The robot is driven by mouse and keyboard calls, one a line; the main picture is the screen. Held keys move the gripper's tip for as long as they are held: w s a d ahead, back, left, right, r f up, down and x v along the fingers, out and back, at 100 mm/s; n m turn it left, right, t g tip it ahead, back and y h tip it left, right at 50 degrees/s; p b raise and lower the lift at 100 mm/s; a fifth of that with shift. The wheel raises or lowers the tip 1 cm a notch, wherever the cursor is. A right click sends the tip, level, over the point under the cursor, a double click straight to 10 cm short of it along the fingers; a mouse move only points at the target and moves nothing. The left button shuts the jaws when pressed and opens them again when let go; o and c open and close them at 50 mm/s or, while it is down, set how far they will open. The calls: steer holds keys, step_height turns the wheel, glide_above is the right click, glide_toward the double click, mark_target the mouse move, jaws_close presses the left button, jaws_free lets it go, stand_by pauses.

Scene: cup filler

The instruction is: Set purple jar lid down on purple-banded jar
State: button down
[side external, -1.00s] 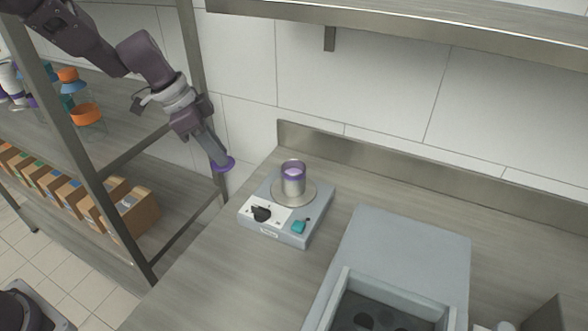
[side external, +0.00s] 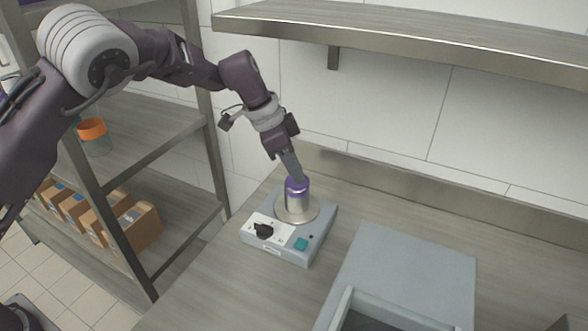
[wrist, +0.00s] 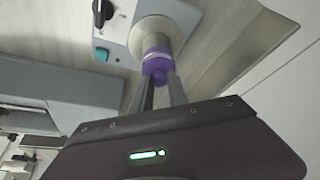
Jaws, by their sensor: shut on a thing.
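The purple-banded jar (side external: 297,204) stands upright on the round metal plate of a grey device. It also shows in the wrist view (wrist: 157,46), partly behind the lid. My gripper (side external: 297,177) is right above the jar, fingers pointing down. In the wrist view my gripper (wrist: 157,78) is shut on the purple jar lid (wrist: 156,66). The lid (side external: 297,182) is at the jar's mouth in the side view. I cannot tell whether it touches the rim or sits just above it.
The grey device (side external: 318,240) has a black knob (side external: 263,231) and a teal button (side external: 301,244). A grey bin (side external: 405,275) stands to the right on the counter. A metal shelf (side external: 400,38) hangs above. A rack with cardboard boxes (side external: 139,232) stands left.

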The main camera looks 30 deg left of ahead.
steer(key=shift+f, duration=0.25)
steer(key=c, duration=1.3)
jaws_free()
steer(key=shift+f, duration=0.15)
